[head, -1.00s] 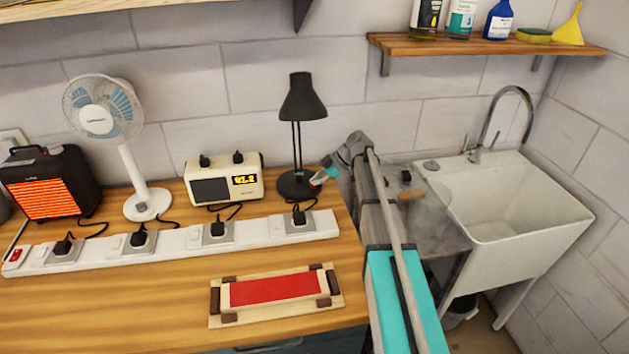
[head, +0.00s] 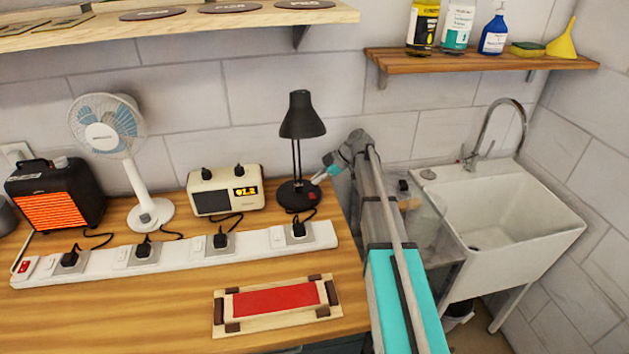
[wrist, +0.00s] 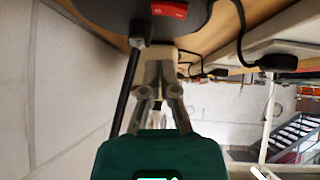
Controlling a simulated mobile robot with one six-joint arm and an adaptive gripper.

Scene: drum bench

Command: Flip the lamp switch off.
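The black desk lamp (head: 303,118) stands upright at the right back of the bench. Its round base carries a red rocker switch (head: 312,196), which also shows at the top of the wrist view (wrist: 169,9). My gripper (head: 319,179) is at the right rear edge of the base, close to the switch. In the wrist view my gripper's fingers (wrist: 158,58) come together with nothing seen between them. They appear just below the lamp base there. I cannot tell whether they touch it. The shade hides the bulb, and I cannot tell whether it is lit.
A white power strip (head: 190,249) with plugs and cords runs in front of the lamp. A cream clock radio (head: 226,190), a fan (head: 108,128) and a glowing heater (head: 58,195) stand to the left. A red-topped wooden frame (head: 277,301) lies in front. A sink (head: 510,215) is at right.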

